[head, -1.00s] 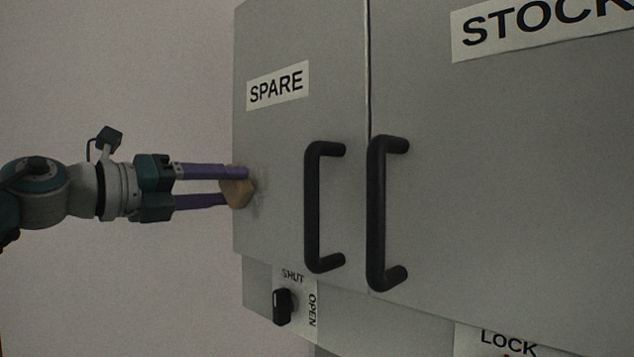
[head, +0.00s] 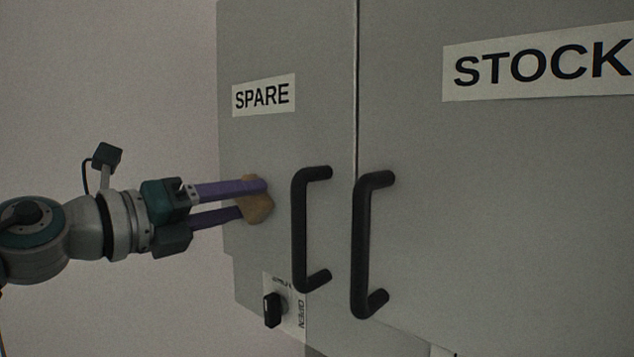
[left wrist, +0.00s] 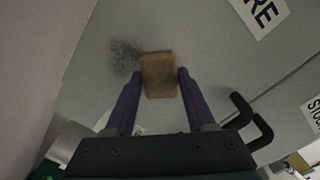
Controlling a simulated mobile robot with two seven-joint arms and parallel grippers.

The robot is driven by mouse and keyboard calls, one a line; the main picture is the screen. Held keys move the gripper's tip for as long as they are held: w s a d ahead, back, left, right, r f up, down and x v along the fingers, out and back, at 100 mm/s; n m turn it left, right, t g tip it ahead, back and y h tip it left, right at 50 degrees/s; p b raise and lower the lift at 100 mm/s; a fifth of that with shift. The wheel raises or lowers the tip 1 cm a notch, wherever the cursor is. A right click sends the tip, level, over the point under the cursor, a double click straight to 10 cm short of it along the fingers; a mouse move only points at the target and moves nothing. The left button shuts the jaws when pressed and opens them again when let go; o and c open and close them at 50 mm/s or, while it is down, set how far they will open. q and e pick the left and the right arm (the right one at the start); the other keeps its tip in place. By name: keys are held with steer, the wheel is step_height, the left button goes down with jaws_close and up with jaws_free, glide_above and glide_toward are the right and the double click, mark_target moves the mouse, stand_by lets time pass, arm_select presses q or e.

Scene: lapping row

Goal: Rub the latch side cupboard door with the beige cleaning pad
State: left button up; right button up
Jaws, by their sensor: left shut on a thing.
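The beige cleaning pad (head: 258,208) is between the fingers of my left gripper (head: 253,200), which is shut on it. The pad is at the face of the grey left door (head: 265,145) labelled SPARE, left of its black handle, and appears to touch it. In the left wrist view the pad (left wrist: 158,78) lies between the purple fingertips. A dark speckled smudge (left wrist: 123,56) shows on the door just left of the pad there. In the head view the smudge is not clearly visible. My right gripper is not in view.
The SPARE door's handle (head: 299,230) juts out right of the pad. Beside it is the handle (head: 361,245) of the STOCK door (head: 500,200). A black knob (head: 272,310) with a SHUT/OPEN plate sits below. Left of the cupboard is plain wall (head: 110,70).

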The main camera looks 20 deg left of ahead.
arm_select(q)
steer(key=shift+f, duration=0.1)
steer(key=shift+w+a+f+b, duration=0.15)
steer(key=shift+a+b, duration=0.1)
steer(key=shift+b, duration=0.15)
steer(key=w+a+b, duration=0.2)
steer(key=a+b, duration=0.4)
steer(key=shift+w+a+r, duration=0.2)
steer(key=shift+w+a, duration=0.05)
steer(key=shift+w, duration=0.1)
steer(key=shift+b+v, duration=0.55)
steer(key=shift+v, duration=2.4)
